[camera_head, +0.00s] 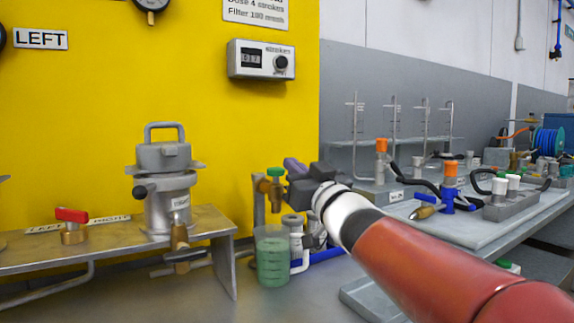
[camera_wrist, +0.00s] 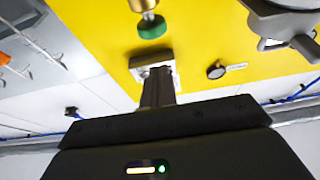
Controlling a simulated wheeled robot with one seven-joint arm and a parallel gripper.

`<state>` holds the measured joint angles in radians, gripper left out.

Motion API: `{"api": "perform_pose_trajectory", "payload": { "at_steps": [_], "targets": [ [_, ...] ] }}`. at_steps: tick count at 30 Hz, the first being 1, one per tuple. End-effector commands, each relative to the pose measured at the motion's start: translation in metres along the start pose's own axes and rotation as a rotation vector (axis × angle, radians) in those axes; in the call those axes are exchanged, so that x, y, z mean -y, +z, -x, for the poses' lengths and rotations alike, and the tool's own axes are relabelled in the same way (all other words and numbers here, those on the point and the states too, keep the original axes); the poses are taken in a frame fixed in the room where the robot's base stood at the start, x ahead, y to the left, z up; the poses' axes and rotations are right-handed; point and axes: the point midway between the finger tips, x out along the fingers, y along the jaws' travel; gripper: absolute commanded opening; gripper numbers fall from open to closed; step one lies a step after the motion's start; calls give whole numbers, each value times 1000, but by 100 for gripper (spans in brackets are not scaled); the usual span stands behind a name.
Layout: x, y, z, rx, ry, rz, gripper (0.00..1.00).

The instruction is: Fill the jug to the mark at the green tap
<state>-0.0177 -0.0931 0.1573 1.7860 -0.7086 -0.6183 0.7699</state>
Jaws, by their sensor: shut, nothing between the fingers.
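The green tap (camera_head: 275,172) has a green knob on a brass body, in front of the yellow wall. Its knob also shows near the top of the wrist view (camera_wrist: 152,27). I cannot read a mark or a sure liquid level. My gripper (camera_head: 291,165) is shut and empty, just right of the green knob in the head view. I cannot tell whether they touch. The wrist view shows its dark fingers (camera_wrist: 158,85) together, apart from the knob in the picture.
A metal shelf (camera_head: 110,248) at the left carries a grey pump-like vessel (camera_head: 165,185) and a red-handled valve (camera_head: 72,225). A counter box (camera_head: 262,60) hangs on the wall. Orange-topped fittings (camera_head: 450,180) crowd the right bench. Pipes and fittings lie behind the jug.

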Motion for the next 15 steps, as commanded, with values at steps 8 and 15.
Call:
{"api": "perform_pose_trajectory", "payload": {
  "at_steps": [8, 15],
  "targets": [
    [0, -1, 40, -4, -1, 2, 0],
    [0, -2, 45, -3, -1, 1, 0]
  ]
}}
